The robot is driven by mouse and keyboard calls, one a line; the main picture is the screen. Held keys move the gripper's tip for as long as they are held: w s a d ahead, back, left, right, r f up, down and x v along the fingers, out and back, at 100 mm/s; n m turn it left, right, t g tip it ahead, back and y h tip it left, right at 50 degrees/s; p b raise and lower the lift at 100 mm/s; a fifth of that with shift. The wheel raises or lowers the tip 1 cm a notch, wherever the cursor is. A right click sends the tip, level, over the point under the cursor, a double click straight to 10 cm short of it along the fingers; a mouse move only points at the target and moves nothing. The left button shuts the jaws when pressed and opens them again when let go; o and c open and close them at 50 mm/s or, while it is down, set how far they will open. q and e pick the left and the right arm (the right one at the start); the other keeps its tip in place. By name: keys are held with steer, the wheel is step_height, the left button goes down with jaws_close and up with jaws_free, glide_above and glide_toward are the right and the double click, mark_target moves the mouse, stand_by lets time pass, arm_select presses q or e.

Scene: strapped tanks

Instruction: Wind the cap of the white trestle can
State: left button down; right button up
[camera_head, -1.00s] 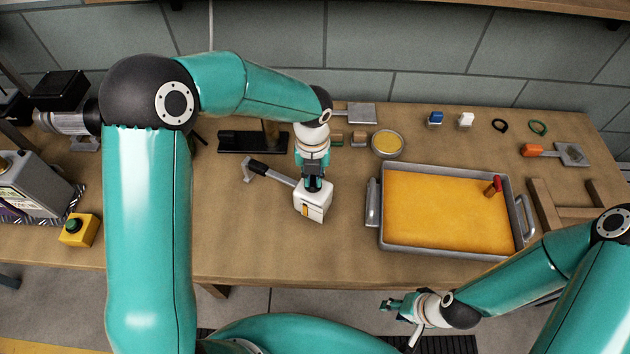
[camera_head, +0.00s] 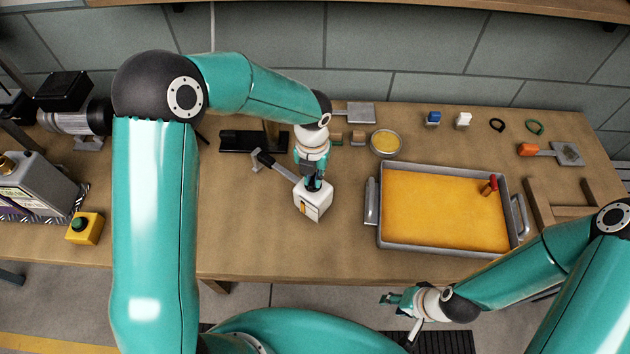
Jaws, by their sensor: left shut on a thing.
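The white can (camera_head: 316,207), a small boxy container with a yellowish label patch, stands upright on the workbench left of the tray. My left gripper (camera_head: 313,184) comes down from above onto its top and is shut at the cap. The cap itself is hidden by the fingers and wrist. My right gripper (camera_head: 391,299) hangs in front of the bench's near edge, low and away from the can. It holds nothing that I can see, and its finger gap is too small to judge.
A grey-handled tool (camera_head: 276,166) lies close behind and left of the can. A grey tray (camera_head: 372,205) with a yellow bed stands to the right. A yellow button box (camera_head: 86,229) and a grey can (camera_head: 38,188) are far left. The bench before the white can is clear.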

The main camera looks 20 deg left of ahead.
mark_target(313, 179)
arm_select(q)
steer(key=shift+r+m+p, duration=0.1)
steer(key=shift+m+p, duration=0.65)
steer(key=shift+m, duration=0.55)
steer(key=c, duration=1.1)
jaws_free()
steer(key=shift+r, duration=3.9)
steer(key=shift+o, duration=0.2)
